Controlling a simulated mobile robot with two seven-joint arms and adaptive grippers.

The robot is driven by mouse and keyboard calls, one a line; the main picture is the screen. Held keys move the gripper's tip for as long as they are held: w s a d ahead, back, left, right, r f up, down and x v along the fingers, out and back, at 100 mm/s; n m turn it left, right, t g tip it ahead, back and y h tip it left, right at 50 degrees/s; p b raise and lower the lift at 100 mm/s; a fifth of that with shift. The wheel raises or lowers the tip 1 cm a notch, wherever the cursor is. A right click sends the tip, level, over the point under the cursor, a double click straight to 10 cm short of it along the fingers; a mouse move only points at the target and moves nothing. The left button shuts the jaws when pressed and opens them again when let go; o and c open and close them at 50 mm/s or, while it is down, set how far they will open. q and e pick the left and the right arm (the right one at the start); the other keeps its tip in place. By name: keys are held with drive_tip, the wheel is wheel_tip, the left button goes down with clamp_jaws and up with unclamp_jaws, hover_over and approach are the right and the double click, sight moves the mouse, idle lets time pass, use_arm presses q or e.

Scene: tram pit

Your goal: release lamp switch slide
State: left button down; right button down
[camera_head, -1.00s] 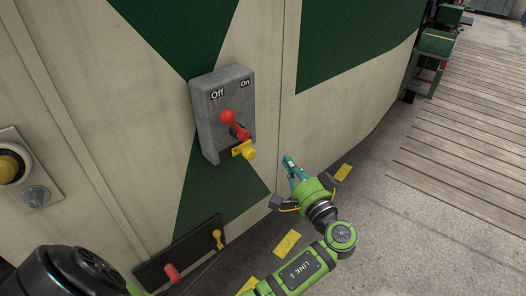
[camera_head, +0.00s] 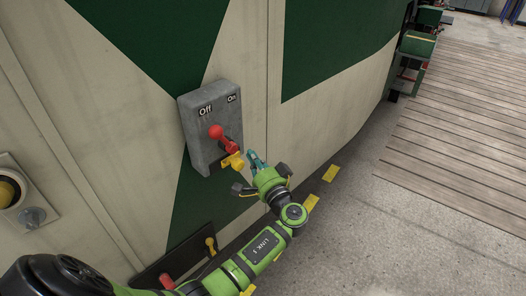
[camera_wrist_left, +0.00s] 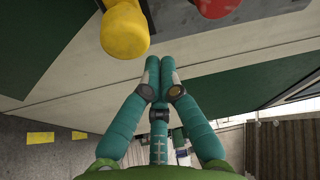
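The grey lamp switch box (camera_head: 196,150), marked Off and On, is fixed to the green and cream tram side. A red ball-ended lever (camera_head: 216,132) stands out from it on the Off side. Below it is the yellow-knobbed slide (camera_head: 234,161). My left gripper (camera_head: 254,157), with teal fingers, is just right of the yellow knob and appears apart from it. In the left wrist view the yellow knob (camera_wrist_left: 124,32) and red part (camera_wrist_left: 215,6) lie beyond the fingertips (camera_wrist_left: 159,64). The fingers are drawn together with nothing between them. My right gripper is out of view.
A lower dark panel (camera_head: 178,262) carries another red and yellow handle. A yellow button box (camera_head: 22,198) is at the left. Yellow floor marks (camera_head: 330,173) and open floor (camera_head: 410,225) lie to the right.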

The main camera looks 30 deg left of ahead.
sight(240, 164)
use_arm(q)
drive_tip(key=shift+s+a+f, duration=0.1)
drive_tip(key=shift+s, duration=0.35)
drive_tip(key=shift+s+a+p, duration=0.25)
drive_tip(key=shift+s+p, duration=0.05)
drive_tip(key=shift+s, duration=0.6)
drive_tip(key=shift+s+a+p, duration=0.2)
drive_tip(key=shift+s+p, duration=0.1)
drive_tip(key=shift+s, duration=0.6)
